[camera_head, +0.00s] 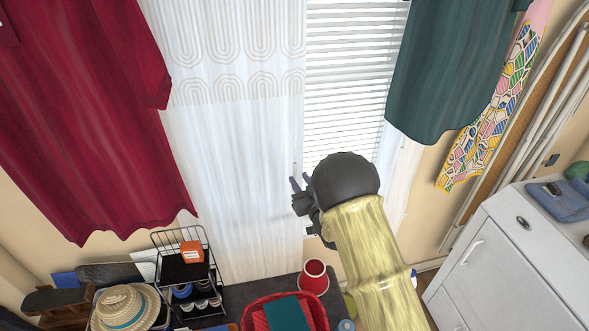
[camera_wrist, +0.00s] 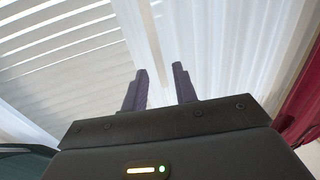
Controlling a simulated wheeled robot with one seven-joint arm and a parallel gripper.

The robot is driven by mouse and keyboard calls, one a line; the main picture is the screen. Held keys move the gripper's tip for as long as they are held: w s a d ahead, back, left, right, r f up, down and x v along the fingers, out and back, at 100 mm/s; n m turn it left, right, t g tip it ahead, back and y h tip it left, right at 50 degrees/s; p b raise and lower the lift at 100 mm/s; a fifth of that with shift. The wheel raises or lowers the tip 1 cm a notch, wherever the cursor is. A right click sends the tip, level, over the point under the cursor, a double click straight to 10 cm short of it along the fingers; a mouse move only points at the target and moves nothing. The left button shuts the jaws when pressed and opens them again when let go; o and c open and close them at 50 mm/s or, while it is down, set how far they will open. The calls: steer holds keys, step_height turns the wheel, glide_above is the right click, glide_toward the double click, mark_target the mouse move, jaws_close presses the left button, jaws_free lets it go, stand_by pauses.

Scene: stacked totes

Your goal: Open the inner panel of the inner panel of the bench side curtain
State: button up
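A white curtain panel (camera_head: 230,160) with an arch pattern at its top hangs over the left part of the window in the head view. Its right edge meets bare blinds (camera_head: 345,75). Another narrow white curtain panel (camera_head: 398,185) hangs at the window's right side, partly hidden by a teal shirt and my arm. My gripper (camera_head: 299,182) is at the left panel's right edge, low down. In the wrist view, my gripper (camera_wrist: 160,80) has its two dark fingers apart, with the curtain edge (camera_wrist: 150,45) running between or just beyond them. I cannot tell whether they touch the cloth.
A red shirt (camera_head: 90,110) hangs at left and the teal shirt (camera_head: 450,70) at right. Below stand a black rack (camera_head: 185,270), a straw hat (camera_head: 128,308), a red cup (camera_head: 314,277) and a red basket (camera_head: 255,310). A white cabinet (camera_head: 500,275) is at lower right.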

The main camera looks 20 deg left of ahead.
mark_target(295, 174)
steer(key=p+x, duration=0.1)
steer(key=x, duration=0.3)
steer(key=shift+w+a, duration=0.3)
jaws_close()
